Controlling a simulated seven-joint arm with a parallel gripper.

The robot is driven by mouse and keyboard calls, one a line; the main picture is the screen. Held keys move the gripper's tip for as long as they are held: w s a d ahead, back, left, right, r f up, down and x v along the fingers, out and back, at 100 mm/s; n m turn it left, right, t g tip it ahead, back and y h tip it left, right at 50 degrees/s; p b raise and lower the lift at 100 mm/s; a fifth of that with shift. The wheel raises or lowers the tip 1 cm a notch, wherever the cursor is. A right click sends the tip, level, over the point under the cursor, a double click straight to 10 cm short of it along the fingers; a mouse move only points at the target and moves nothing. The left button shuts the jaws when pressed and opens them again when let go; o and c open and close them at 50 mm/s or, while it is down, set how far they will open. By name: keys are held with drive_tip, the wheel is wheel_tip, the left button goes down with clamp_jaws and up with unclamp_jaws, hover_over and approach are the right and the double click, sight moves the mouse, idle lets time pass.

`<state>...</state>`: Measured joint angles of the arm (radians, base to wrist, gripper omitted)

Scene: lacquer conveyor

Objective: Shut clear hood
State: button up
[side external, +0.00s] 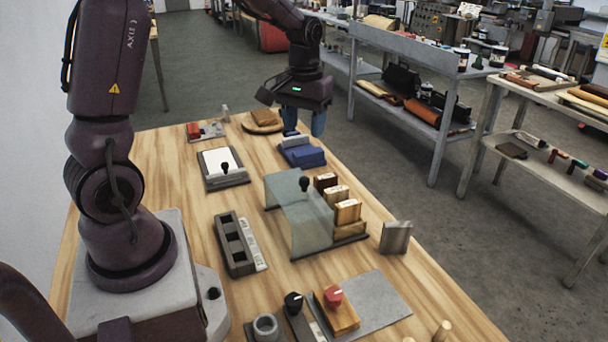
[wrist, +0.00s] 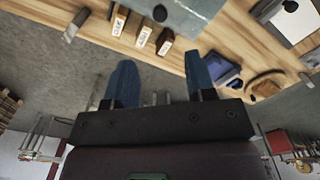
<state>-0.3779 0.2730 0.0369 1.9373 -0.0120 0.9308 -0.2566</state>
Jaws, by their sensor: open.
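The clear hood (side external: 305,222) is a bent, see-through grey sheet with a black knob (side external: 304,183), standing on a dark base mid-table in the side external view. Several upright wooden blocks with pale labels (side external: 347,211) stand uncovered along its right side. The hood also shows, cut off, at the top of the wrist view (wrist: 190,10), with its knob (wrist: 160,13) and the blocks beside it. My gripper (side external: 304,122) has blue fingers and is open and empty. It is above the table's far right edge, beyond the hood and apart from it. Its fingers (wrist: 158,65) are spread in the wrist view.
A blue box (side external: 303,156) lies between my gripper and the hood. A white-topped tray (side external: 222,168) and a grey slotted holder (side external: 232,245) stand left of the hood. A metal plate (side external: 396,237) stands to its right. A red-knobbed block (side external: 336,308) is in front.

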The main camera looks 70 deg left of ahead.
sight(304, 179)
wheel_tip(304, 179, down, 12)
drive_tip(key=shift+f, duration=0.1)
idle(0.4)
clamp_jaws()
